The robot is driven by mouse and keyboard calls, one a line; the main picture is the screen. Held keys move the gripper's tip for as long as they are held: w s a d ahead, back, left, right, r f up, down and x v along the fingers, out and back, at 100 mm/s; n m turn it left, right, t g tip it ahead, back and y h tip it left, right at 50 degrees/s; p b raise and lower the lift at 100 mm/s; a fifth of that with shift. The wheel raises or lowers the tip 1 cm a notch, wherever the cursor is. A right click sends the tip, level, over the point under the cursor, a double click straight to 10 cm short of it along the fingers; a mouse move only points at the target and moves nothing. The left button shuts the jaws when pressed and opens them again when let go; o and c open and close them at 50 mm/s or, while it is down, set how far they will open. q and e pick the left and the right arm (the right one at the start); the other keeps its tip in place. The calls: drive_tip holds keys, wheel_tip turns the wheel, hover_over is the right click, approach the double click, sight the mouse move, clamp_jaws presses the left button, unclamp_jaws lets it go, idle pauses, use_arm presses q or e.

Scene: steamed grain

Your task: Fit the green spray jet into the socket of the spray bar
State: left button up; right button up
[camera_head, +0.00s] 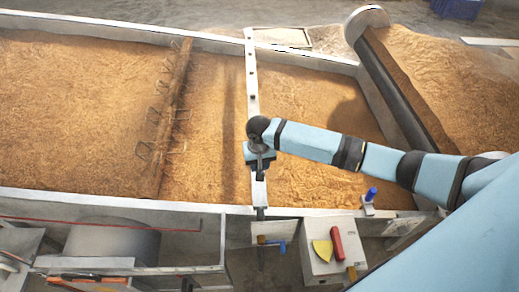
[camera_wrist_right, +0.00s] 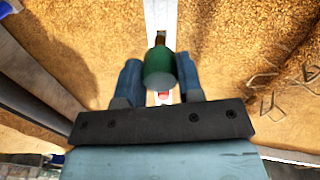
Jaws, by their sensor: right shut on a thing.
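The spray bar (camera_head: 251,84) is a long pale bar lying across the grain bed in the head view, with several small dark spots along it. My right gripper (camera_head: 260,168) is over the near part of this bar. In the right wrist view, the gripper (camera_wrist_right: 160,78) is shut on the green spray jet (camera_wrist_right: 159,70), which sits between its two blue fingers. A brownish tip shows at the jet's far end, in line with the pale bar (camera_wrist_right: 160,14). A small red patch shows just behind the jet. The socket cannot be made out. My left gripper is not in view.
A brown beam with wire loops (camera_head: 174,115) crosses the bed to the left. A box (camera_head: 318,268) with a red and a yellow item stands at the front, near a blue-topped piece (camera_head: 371,194). A dark roller (camera_head: 395,90) lies at the right.

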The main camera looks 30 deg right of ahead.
drive_tip(key=w+d+f+m+b, duration=0.1)
drive_tip(key=w+f+b, duration=0.3)
drive_tip(key=f, duration=0.1)
drive_tip(key=shift+d+m+b, duration=0.35)
drive_tip(key=shift+d+m, duration=0.05)
